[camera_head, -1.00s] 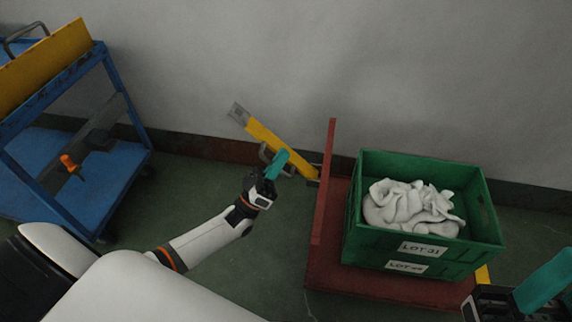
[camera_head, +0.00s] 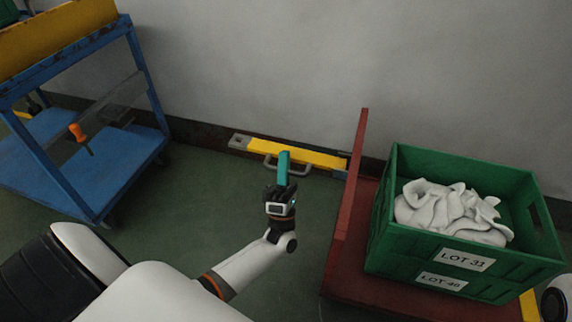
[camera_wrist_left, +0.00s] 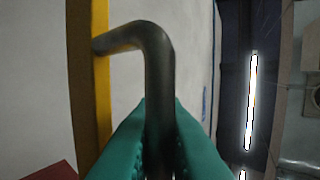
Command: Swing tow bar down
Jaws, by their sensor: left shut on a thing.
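The yellow tow bar (camera_head: 300,154) runs out to the left from the red cart (camera_head: 348,200) and lies about level in the head view, in front of the wall. Its grey end (camera_head: 239,142) is at the left. A metal handle stands off the bar's near side. My left gripper (camera_head: 284,168) has teal fingers and is at this handle. In the left wrist view the teal fingers (camera_wrist_left: 160,140) are shut on the bent dark handle (camera_wrist_left: 155,60), with the yellow bar (camera_wrist_left: 88,80) beside it. My right gripper is out of view.
A blue trolley (camera_head: 95,190) with an orange-handled tool (camera_head: 76,131) stands at the left. Green floor (camera_head: 190,190) lies open between trolley and cart.

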